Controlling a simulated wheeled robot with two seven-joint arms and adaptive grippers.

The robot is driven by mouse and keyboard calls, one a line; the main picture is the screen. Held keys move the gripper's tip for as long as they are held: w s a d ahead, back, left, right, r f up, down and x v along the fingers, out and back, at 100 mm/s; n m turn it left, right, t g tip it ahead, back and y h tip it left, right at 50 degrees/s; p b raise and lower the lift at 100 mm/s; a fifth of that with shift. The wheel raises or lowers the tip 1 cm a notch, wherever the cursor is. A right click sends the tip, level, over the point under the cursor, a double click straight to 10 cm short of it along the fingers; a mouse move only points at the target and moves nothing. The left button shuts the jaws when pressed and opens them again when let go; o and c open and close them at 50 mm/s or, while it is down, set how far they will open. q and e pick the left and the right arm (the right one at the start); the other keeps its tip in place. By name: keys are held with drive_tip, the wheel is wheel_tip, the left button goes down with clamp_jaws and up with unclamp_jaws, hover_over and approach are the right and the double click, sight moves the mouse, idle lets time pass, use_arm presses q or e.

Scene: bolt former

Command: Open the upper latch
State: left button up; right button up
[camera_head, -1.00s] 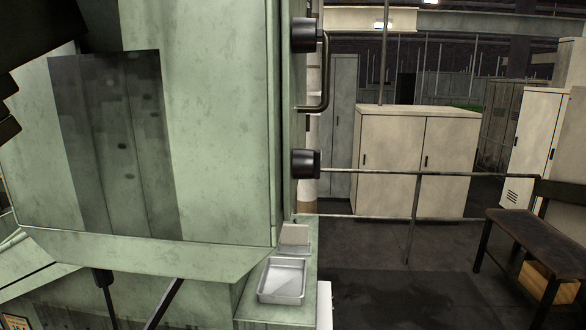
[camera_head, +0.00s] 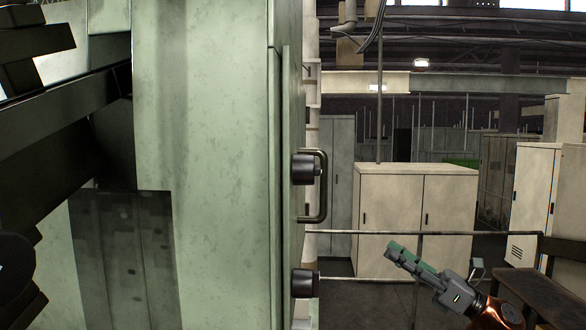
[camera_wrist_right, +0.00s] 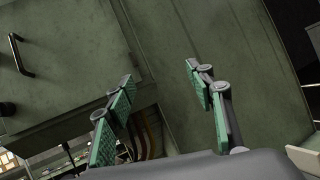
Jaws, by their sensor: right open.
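The upper latch (camera_head: 303,170), a dark round knob, sits on the right edge of the pale green machine housing in the head view. A similar lower latch (camera_head: 304,283) sits below it. My right gripper (camera_head: 396,251) is open and empty, to the right of and below the upper latch, apart from the housing. In the right wrist view its green-padded fingers (camera_wrist_right: 160,75) are spread before a green panel. A handle (camera_wrist_right: 17,55) and a dark knob (camera_wrist_right: 7,109) show at the left there; which latch it is, I cannot tell.
Behind my right gripper are a thin railing (camera_head: 440,233) and cream cabinets (camera_head: 415,215). A dark bench (camera_head: 535,293) stands at the lower right. The space between the housing edge and my right gripper is open. Dark beams cross the far left.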

drive_tip(key=s+a+r+n+g+p, duration=0.1)
drive_tip(key=s+a+r+n+g, duration=0.25)
drive_tip(key=s+r+n, duration=0.35)
drive_tip(key=s+a+r+n+g+p, duration=0.15)
drive_tip(key=s+r+n+g, duration=0.25)
drive_tip(key=s+r, duration=0.45)
drive_tip(key=n+g+h+p, duration=0.2)
drive_tip(key=n+h, duration=0.1)
drive_tip(key=n, duration=0.6)
approach(318, 166)
drive_tip(key=shift+n+h, duration=0.3)
drive_tip(key=shift+n, duration=0.2)
drive_tip(key=a, duration=0.9)
drive_tip(key=shift+s+a, duration=0.1)
drive_tip(key=shift+a, duration=0.3)
drive_tip(key=shift+a+n, duration=0.1)
drive_tip(key=shift+n, duration=0.6)
drive_tip(key=n, duration=0.7)
drive_tip(key=shift+r+n+p, duration=0.1)
drive_tip(key=shift+n+p, duration=0.2)
drive_tip(key=shift+p, duration=0.1)
drive_tip(key=shift+d+n, duration=0.4)
